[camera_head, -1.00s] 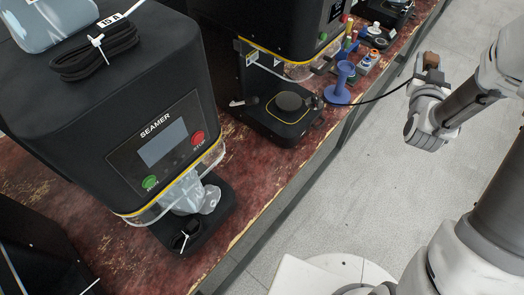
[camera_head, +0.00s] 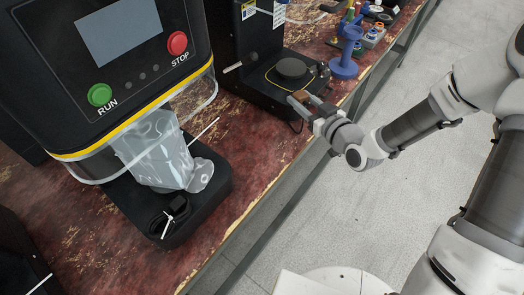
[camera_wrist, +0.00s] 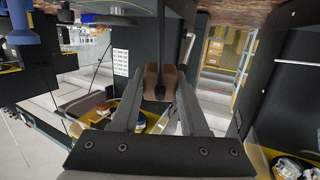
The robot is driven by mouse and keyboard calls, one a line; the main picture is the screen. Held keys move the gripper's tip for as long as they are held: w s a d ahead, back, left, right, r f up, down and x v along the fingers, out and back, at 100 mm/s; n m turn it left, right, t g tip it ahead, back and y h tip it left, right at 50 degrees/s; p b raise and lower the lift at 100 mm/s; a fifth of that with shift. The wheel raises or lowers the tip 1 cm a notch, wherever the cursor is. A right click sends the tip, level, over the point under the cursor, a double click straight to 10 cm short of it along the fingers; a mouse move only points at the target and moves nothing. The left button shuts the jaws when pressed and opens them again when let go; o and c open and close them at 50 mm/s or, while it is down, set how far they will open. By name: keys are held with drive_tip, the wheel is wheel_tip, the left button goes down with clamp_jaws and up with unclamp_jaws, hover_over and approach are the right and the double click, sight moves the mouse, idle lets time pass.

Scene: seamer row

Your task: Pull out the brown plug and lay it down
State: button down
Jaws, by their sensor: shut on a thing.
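The brown plug (camera_head: 301,96) is between the fingertips of my gripper (camera_head: 304,101), beside the front of the second machine's black base in the head view. It also shows in the wrist view (camera_wrist: 152,80), brown on both sides of a dark middle, with a dark cable running up from it. My gripper (camera_wrist: 161,88) is shut on it there. I cannot tell whether the plug touches the base or bench.
The near seamer (camera_head: 120,75) with RUN and STOP buttons holds a clear bag over its black base. A blue spool (camera_head: 346,58) and small coloured items stand beyond the second machine (camera_head: 268,100). The red worn bench top (camera_head: 240,165) is clear between the machines.

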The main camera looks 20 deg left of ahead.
sight(262, 158)
drive_tip(key=s+a+f+n+g+b, duration=0.1)
drive_tip(key=s+a+f+g+b, duration=0.1)
drive_tip(key=s+f, duration=0.1)
drive_tip(key=s+a+f+n+g+y+b, duration=0.1)
drive_tip(key=s+a+f+n+g+b, duration=0.1)
drive_tip(key=s+a+f+b, duration=0.1)
drive_tip(key=s+a+f+n+g+y+b, duration=0.1)
drive_tip(key=s+a+f+b, duration=0.1)
drive_tip(key=f+b, duration=0.1)
drive_tip(key=shift+s+a+f+n+g, duration=0.1)
drive_tip(key=shift+s+a+n+g, duration=0.2)
drive_tip(key=shift+s+a+g, duration=0.1)
wheel_tip(262, 158, down, 7)
drive_tip(key=b, duration=0.6)
drive_tip(key=shift+c, duration=1.7)
unclamp_jaws()
drive_tip(key=shift+d+r, duration=0.15)
drive_tip(key=shift+r, duration=0.05)
